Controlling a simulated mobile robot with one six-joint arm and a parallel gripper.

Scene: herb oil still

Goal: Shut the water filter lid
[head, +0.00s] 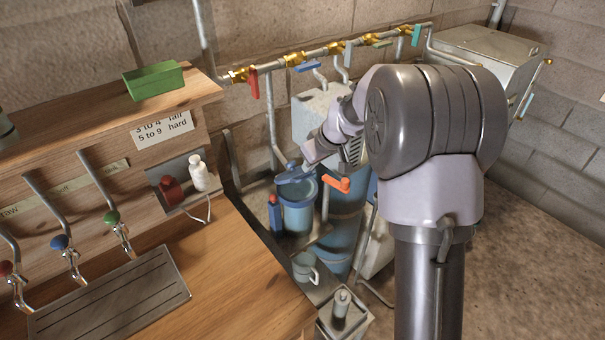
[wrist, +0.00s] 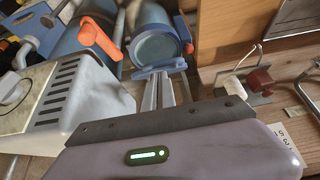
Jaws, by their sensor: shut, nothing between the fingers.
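The blue cylindrical canister that looks like the water filter (head: 298,212) stands left of the grey machine in the head view. It also shows in the wrist view (wrist: 152,20), where its round teal end (wrist: 157,48) has a blue rim. In the wrist view the fingers (wrist: 160,75) end close to the rim, by a blue crosspiece. I cannot tell whether they touch it, and my gripper hides part of the canister's top.
An orange handle (head: 337,184) juts out right of the canister. The wooden counter (head: 225,265) lies left. A pipe with brass valves (head: 294,59) runs along the wall.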

